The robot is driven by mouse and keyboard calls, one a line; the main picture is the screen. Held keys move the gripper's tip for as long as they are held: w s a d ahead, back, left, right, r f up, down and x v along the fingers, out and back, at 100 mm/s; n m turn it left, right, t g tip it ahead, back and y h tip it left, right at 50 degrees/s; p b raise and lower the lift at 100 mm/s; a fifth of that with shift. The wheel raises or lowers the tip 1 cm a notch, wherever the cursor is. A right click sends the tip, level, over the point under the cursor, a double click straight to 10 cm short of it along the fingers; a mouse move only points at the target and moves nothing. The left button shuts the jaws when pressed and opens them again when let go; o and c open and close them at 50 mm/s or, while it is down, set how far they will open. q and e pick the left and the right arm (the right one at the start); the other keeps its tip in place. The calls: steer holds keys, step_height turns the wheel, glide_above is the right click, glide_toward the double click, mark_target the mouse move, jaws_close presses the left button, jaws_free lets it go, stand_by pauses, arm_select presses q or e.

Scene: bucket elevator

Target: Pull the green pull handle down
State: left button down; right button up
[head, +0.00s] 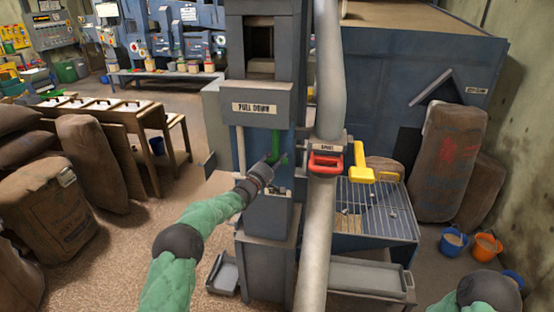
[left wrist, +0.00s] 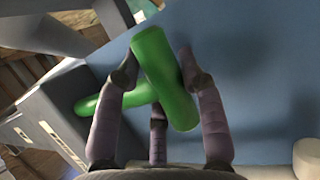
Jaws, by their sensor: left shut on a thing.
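The green pull handle (head: 276,146) hangs below the grey "PULL DOWN" box (head: 257,106) on the front of the blue elevator column. My left gripper (head: 273,164) is at the handle's lower part, with my arm reaching up from below. In the left wrist view, the green handle (left wrist: 166,85) lies between the fingers of my left gripper (left wrist: 158,70), which are shut on it. A green side piece (left wrist: 115,100) runs off to the left behind a finger. My right gripper is not in view; only part of that arm shows at the lower right.
A pale vertical pipe (head: 319,235) stands close to the right of the column, with a red handle (head: 325,162) on it. A yellow lever (head: 361,165) and a metal grate (head: 377,210) lie further right. Sacks (head: 58,208) stand at the left; open floor lies between.

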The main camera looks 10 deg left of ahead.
arm_select(q)
steer(key=f+b, duration=0.1)
steer(key=f, duration=0.2)
steer(key=f+b, duration=0.1)
steer(key=f, duration=0.3)
steer(key=f+b, duration=0.1)
steer(key=f, duration=0.2)
steer(key=shift+d+f, duration=0.3)
steer(key=shift+f, duration=0.05)
steer(key=shift+s+d+f, duration=0.1)
steer(key=shift+f, duration=0.1)
steer(key=c, duration=0.7)
jaws_free()
steer(key=shift+d, duration=0.15)
steer(key=shift+c, duration=0.2)
steer(key=shift+r, duration=0.1)
steer(key=shift+a+r, duration=0.15)
steer(key=shift+a, duration=0.15)
steer(key=shift+a, duration=0.1)
steer(key=v, duration=1.1)
steer(key=shift+s, duration=0.45)
